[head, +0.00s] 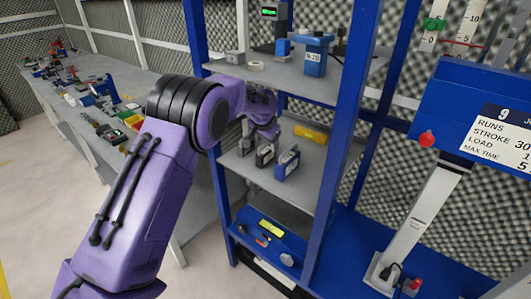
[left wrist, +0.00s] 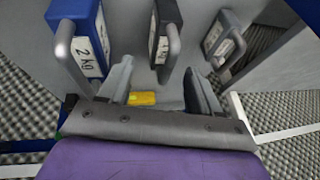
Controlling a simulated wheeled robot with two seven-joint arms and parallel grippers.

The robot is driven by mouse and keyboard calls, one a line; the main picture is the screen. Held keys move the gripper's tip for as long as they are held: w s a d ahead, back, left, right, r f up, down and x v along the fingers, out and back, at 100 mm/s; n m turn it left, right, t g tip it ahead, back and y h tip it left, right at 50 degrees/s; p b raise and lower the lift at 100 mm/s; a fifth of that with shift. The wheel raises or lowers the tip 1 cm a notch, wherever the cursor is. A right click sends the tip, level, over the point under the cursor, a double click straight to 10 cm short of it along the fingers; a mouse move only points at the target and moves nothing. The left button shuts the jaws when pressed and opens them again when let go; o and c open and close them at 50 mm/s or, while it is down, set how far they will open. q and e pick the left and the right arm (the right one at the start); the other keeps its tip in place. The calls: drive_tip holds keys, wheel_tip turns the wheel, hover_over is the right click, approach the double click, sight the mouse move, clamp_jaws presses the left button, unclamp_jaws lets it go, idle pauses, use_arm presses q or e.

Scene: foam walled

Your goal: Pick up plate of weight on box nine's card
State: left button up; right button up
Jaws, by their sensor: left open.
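Three weight plates with handles stand in a row on the middle shelf: a blue one (head: 287,164) marked 2 kg, a black one (head: 265,155), and a grey one (head: 246,144). In the left wrist view the blue plate (left wrist: 88,38) is left, the black plate (left wrist: 160,25) middle, the grey plate (left wrist: 222,38) right. My left gripper (left wrist: 158,78) is open and empty, its fingers either side of the black plate's handle end; contact cannot be told. Box nine's card (head: 503,138) reads LOAD, with a "1" at the cut-off picture edge. My right gripper is out of view.
A yellow object (head: 311,133) lies behind the plates on the shelf. Blue posts (head: 340,130) flank the shelf. A cluttered bench (head: 90,75) runs along the left.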

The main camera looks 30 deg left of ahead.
sight(267, 150)
use_arm(q)
drive_tip(key=p+x, duration=0.1)
drive_tip(key=x, duration=0.4)
drive_tip(key=shift+w+a+f, duration=0.1)
drive_tip(key=shift+w+f, duration=0.05)
drive_tip(key=shift+w, duration=0.1)
drive_tip(key=shift+s, duration=0.15)
drive_tip(key=shift+c, duration=1.2)
clamp_jaws()
drive_tip(key=shift+s, duration=0.15)
